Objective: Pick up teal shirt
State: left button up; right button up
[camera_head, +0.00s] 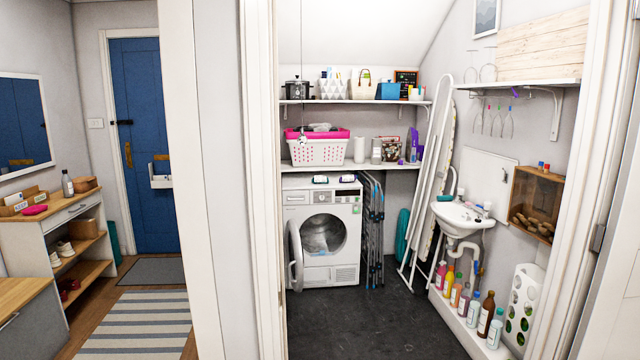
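No teal shirt can be clearly made out in the head view. A white dryer (322,238) stands under the lower shelf with its round door (295,257) swung open to the left. Its drum (323,234) is visible, with pale grey shapes that I cannot identify. A small blue spot shows at the drum's lower rim. A teal upright object (402,233) stands on the floor behind the ironing board, partly hidden; I cannot tell what it is. Neither of my grippers is in view.
A white laundry basket (318,152) with a pink rim sits on the lower shelf. A folded drying rack (372,230) and an ironing board (430,180) lean right of the dryer. Bottles line the right ledge (463,322). The dark floor (375,320) is clear. A doorframe (260,180) borders the left.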

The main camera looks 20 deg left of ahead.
aim_at(319, 179)
jog(key=i+l+z, duration=0.1)
jog(key=i, duration=0.9)
jog(key=i+l+z, duration=0.1)
jog(key=i, duration=0.9)
jog(key=i+j+u, duration=0.2)
jog(key=i+u, duration=0.15)
jog(key=i, duration=0.35)
jog(key=i+u, duration=0.35)
jog(key=i, duration=0.4)
jog(key=i+l+u, duration=0.3)
jog(key=i, duration=0.4)
